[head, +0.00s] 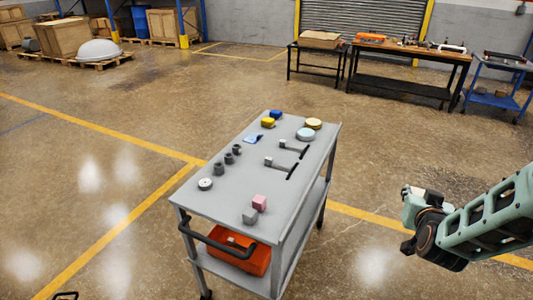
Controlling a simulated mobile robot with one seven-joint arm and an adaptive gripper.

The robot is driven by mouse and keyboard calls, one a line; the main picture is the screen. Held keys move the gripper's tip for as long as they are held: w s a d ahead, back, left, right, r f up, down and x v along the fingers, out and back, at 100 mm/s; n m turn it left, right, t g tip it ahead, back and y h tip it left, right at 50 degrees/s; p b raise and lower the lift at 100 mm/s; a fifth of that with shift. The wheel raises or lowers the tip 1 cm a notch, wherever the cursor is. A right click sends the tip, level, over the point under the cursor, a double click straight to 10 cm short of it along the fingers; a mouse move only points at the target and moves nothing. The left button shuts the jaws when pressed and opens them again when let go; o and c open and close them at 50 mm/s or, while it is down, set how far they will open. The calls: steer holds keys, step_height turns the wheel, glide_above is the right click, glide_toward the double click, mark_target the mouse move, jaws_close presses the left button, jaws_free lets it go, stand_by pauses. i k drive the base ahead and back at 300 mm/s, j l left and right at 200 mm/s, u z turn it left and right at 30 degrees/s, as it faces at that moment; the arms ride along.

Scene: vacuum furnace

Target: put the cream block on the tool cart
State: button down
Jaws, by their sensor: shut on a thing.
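A grey wheeled cart (235,198) with a black push handle stands in the middle of the head view. I take it to be the tool cart. On its top are a pink block (259,202) and a grey block (250,215) at the near end, and a yellow block (267,123) and a blue block (276,115) at the far end. I cannot make out a cream block. My arm reaches in from the right, apart from the cart. Its jaws cannot be made out, so what they hold is hidden.
The cart also bears dark cylinders (228,158), a white disc (205,184), a cream-topped disc (313,123) and a pale blue disc (306,134). An orange box (240,255) sits on its lower shelf. A workbench (410,50) and blue cart (497,62) stand behind.

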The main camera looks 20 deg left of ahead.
mark_target(268, 193)
steer(key=i+j, duration=0.1)
steer(key=j, duration=0.4)
steer(key=i+j, duration=0.15)
steer(key=j, duration=0.35)
steer(key=i+j, duration=0.1)
steer(key=j, duration=0.4)
